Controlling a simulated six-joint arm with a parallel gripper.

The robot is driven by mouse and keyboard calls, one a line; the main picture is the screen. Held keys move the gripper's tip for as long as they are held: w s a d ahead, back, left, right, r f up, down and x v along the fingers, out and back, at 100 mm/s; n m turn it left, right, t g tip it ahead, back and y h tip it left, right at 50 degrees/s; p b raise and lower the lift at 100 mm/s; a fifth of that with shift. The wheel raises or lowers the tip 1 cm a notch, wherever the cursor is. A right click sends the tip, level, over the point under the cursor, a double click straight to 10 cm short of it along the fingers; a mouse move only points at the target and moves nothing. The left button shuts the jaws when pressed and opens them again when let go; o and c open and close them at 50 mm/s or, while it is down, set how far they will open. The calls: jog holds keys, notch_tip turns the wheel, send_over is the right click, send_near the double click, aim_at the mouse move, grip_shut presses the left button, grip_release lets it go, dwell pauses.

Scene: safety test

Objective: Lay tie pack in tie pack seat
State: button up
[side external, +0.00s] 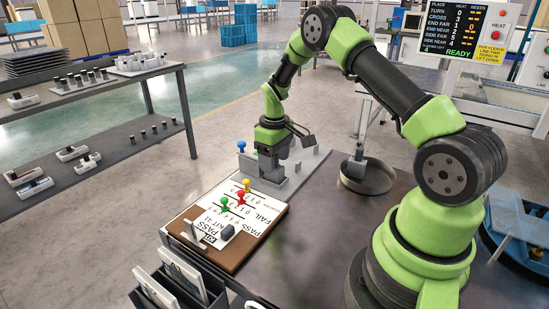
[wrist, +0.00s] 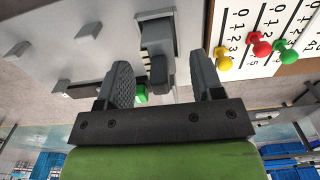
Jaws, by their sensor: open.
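My gripper (side external: 272,176) is low over a light grey fixture plate (side external: 312,160) at the table's far edge. In the wrist view my gripper (wrist: 163,72) is open, with its two ridged fingers apart. A grey block with a dark front (wrist: 157,42) stands on the plate ahead of and between the fingers. Contact with the fingers cannot be made out.
A brown board (side external: 237,259) with a printed sheet and yellow, red and green pegs lies close by. A blue-topped peg (side external: 241,146) stands near my gripper. A round dark tray (side external: 367,178) is to the right. A shelf rack (side external: 85,90) stands at left. A display (side external: 465,35) reads READY.

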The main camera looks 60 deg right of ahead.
notch_tip(320, 180, up, 9)
jog(key=shift+r, duration=0.15)
jog(key=s+a+r+m+t, duration=0.1)
jog(key=s+a+r+t, duration=0.15)
jog(key=a+r, duration=0.35)
jog(key=s+a+r+m+t, duration=0.1)
jog(key=s+a+r, duration=0.25)
jog(key=r, duration=0.35)
jog(key=s+a+r+m+t+y, duration=0.1)
jog(key=s+a+t, duration=0.1)
jog(key=s+a, duration=0.2)
jog(key=s+a+r+m+t+y, duration=0.1)
jog(key=s+a, duration=0.3)
jog(key=s, duration=0.6)
jog(key=shift+s+a+r+t, duration=0.2)
jog(key=shift+a+r+t, duration=0.15)
jog(key=shift+a+r, duration=0.05)
